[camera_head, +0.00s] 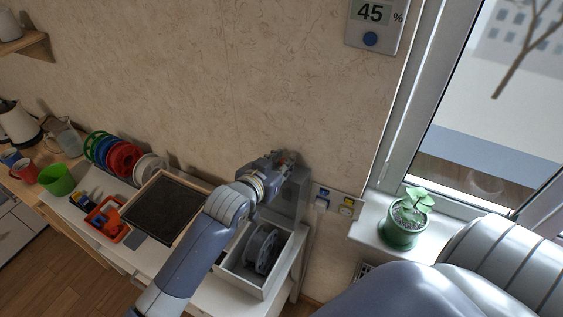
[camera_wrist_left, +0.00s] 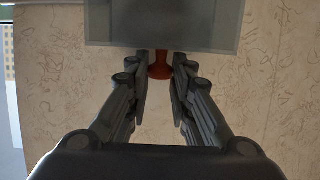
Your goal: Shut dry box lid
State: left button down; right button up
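The dry box (camera_head: 238,272) is a pale open-topped box with grey spools inside. Its grey lid (camera_head: 291,201) stands raised at the back of the box, near the wall. My left gripper (camera_head: 285,157) is at the lid's upper edge. In the left wrist view, a red knob (camera_wrist_left: 160,68) sits at the edge of the grey translucent lid (camera_wrist_left: 165,25). My right gripper is not in view.
A dark-topped tray (camera_head: 165,210), several coloured spools (camera_head: 122,158) and an orange bin (camera_head: 108,220) stand left of the box. A potted plant (camera_head: 403,228) stands on the windowsill at right. A humidity display (camera_head: 372,20) hangs on the wall.

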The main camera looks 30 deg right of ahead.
pick_arm(q)
jog(key=shift+a, duration=0.1)
jog(key=shift+s+a+t+b, duration=0.3)
jog(key=shift+a+b, duration=0.05)
jog(key=shift+a, duration=0.15)
jog(key=s+a+f+t+h+b, duration=0.1)
jog(key=s+a+t+h+b, duration=0.2)
jog(key=a+b, duration=0.7)
jog(key=shift+s+a+f+h+b, duration=0.25)
jog(key=shift+s+h+b, duration=0.05)
jog(key=shift+s+h, duration=1.2)
jog(key=shift+s, duration=0.1)
jog(key=c, duration=1.5)
grip_release()
jog(key=shift+o, duration=0.2)
